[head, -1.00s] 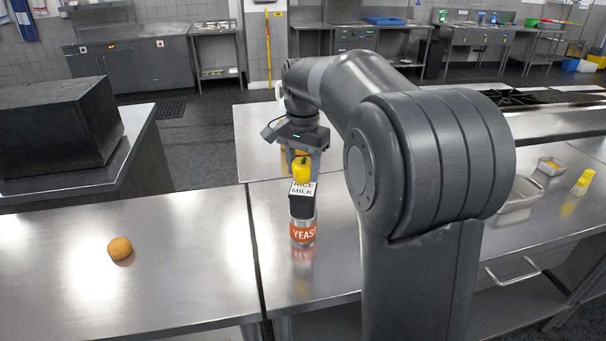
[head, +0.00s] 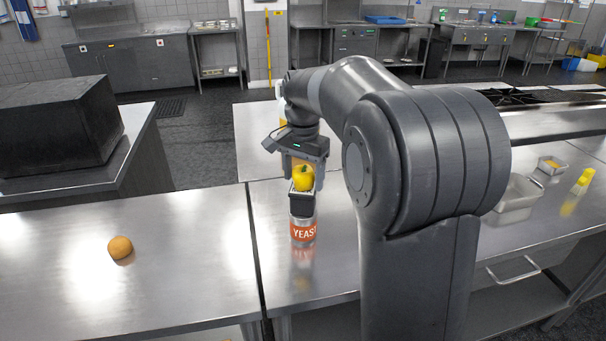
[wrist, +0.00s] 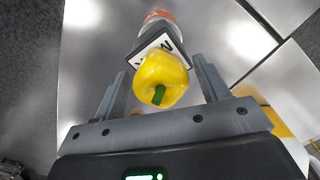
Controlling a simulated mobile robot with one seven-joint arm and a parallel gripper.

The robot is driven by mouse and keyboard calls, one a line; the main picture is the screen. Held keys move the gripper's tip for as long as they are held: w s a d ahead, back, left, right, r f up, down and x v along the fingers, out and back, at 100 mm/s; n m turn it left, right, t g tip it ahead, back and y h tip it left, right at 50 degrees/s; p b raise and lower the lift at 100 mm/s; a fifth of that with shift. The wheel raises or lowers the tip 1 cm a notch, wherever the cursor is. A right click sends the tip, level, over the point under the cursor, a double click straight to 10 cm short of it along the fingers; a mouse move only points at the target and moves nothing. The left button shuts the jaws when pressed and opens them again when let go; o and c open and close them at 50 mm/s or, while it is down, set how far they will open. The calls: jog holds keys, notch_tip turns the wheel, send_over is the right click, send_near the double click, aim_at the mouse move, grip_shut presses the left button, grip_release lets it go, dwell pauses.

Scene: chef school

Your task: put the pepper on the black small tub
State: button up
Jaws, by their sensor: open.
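The yellow pepper (head: 303,178) rests upright on top of the black small tub (head: 301,205), which stands on a can labelled YEAST (head: 303,231). In the wrist view the pepper (wrist: 161,79), with its green stem, covers part of the tub's white lettered top (wrist: 166,44). My gripper (head: 301,177) is open, with its fingers around the pepper from behind. In the wrist view my gripper's fingers (wrist: 160,82) stand on either side of the pepper, with visible gaps.
An orange round item (head: 120,248) lies on the left steel counter (head: 60,285). A metal pan (head: 519,195) and a yellow bottle (head: 583,181) stand at the right. A yellowish object, partly hidden, shows behind my gripper. The counter around the can is clear.

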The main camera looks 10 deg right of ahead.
aim_at(303, 169)
notch_tip(303, 169, up, 12)
jog(key=s+n+t, duration=0.2)
jog(key=s, duration=0.7)
jog(key=s+f+n+t, duration=0.1)
jog(key=s+f+n, duration=0.2)
jog(key=s+f, duration=0.3)
jog(key=s+f+n+t, duration=0.2)
jog(key=s+f+n, duration=0.2)
jog(key=s, duration=0.9)
notch_tip(303, 169, down, 2)
jog(key=shift+f+t, duration=0.1)
jog(key=shift+t, duration=0.2)
